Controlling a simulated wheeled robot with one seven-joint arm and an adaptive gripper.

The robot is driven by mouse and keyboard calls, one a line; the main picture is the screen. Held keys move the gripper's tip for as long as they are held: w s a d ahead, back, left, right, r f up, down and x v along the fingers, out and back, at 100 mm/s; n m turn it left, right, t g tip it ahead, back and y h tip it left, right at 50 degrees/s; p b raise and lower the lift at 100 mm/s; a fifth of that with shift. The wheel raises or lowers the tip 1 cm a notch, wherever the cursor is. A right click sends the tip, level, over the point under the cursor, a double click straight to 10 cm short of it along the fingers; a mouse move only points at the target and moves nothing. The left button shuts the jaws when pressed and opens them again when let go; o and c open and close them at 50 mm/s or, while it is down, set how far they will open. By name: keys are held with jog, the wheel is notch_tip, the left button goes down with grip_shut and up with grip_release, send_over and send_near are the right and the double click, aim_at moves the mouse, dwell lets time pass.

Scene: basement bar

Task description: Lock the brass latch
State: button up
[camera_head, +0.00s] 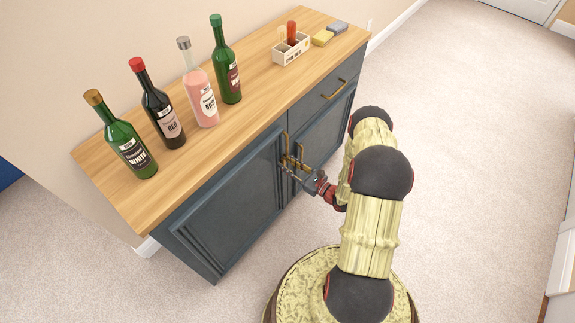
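Brass hardware (284,142) shows on the two blue-grey cabinet doors, near the seam where they meet. It includes upright handles, and a brass latch (291,160) seems to lie between them, but it is too small and partly covered to tell its position. My gripper (288,168) is at this hardware, reaching in from the right at about handle height. Its fingertips overlap the brass parts in the picture. I cannot tell whether they touch or grip anything. The left door (235,195) and the right door (328,135) look shut.
Several bottles, one being a pink bottle (201,95), stand on the wooden countertop (255,95). A small white crate (291,50), a yellow sponge (322,38) and a grey sponge (338,27) are at its far end. A drawer (322,90) is above the right door. The carpet (450,130) at right is clear.

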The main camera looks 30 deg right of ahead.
jog(key=c, duration=0.3)
jog(key=c, duration=0.4)
grip_shut()
